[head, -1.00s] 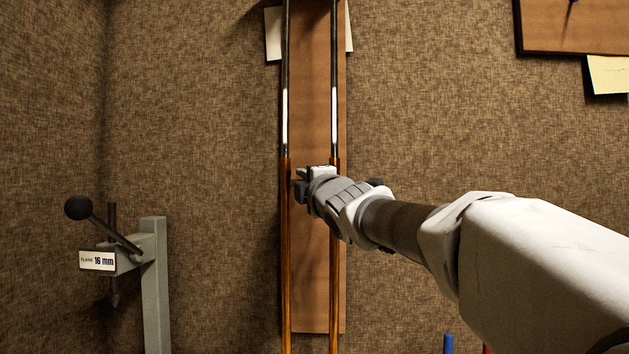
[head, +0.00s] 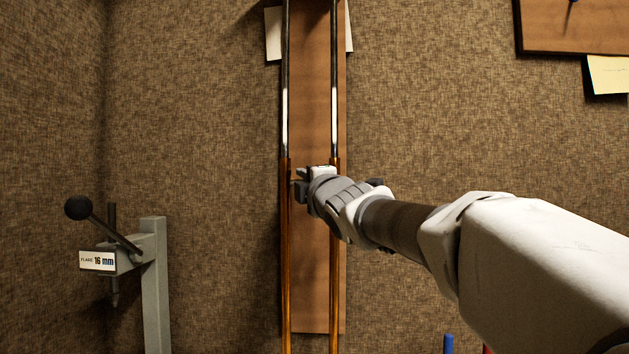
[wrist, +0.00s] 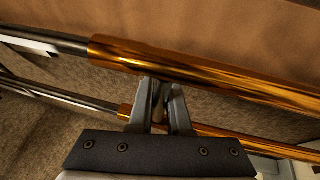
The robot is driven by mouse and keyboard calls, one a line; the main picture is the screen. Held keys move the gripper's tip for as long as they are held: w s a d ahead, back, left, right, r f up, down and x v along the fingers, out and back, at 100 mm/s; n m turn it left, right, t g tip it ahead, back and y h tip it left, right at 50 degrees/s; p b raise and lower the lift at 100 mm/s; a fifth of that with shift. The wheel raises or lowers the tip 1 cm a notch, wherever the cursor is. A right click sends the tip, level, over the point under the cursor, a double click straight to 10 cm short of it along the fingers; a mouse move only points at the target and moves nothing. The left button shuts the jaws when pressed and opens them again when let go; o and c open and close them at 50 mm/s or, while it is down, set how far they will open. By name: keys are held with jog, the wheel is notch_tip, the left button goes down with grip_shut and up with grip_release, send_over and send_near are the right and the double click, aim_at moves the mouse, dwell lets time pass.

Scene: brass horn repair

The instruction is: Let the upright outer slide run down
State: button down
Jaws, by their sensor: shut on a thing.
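The outer slide (head: 286,250) is a pair of upright brass tubes in front of a wooden board. Its upper ends meet the silver inner slide tubes (head: 285,120), which run up out of view. Its lower end is below the picture. My gripper (head: 301,182) is between the brass tubes, just below their upper ends. In the wrist view, my gripper (wrist: 163,98) is shut on a thin bar between the two brass tubes (wrist: 230,76), seemingly the outer slide's cross brace. The fingers mostly hide that bar.
The wooden board (head: 312,110) is upright behind the slide, against a brown fabric wall. A grey stand with a black-knobbed lever and a "FLARE 16 mm" label (head: 97,260) is at lower left. A blue-topped item (head: 448,344) shows at the bottom edge, below my arm.

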jog(key=shift+r, duration=0.1)
notch_tip(320, 180, up, 28)
jog(key=p, duration=2.6)
jog(key=shift+r, duration=0.2)
jog(key=c, duration=0.9)
grip_release()
jog(key=shift+o, duration=0.2)
jog(key=shift+s, duration=0.1)
jog(key=b+v, duration=0.1)
jog(key=v, duration=1.6)
jog(key=shift+f, duration=0.2)
jog(key=shift+s+d, duration=0.1)
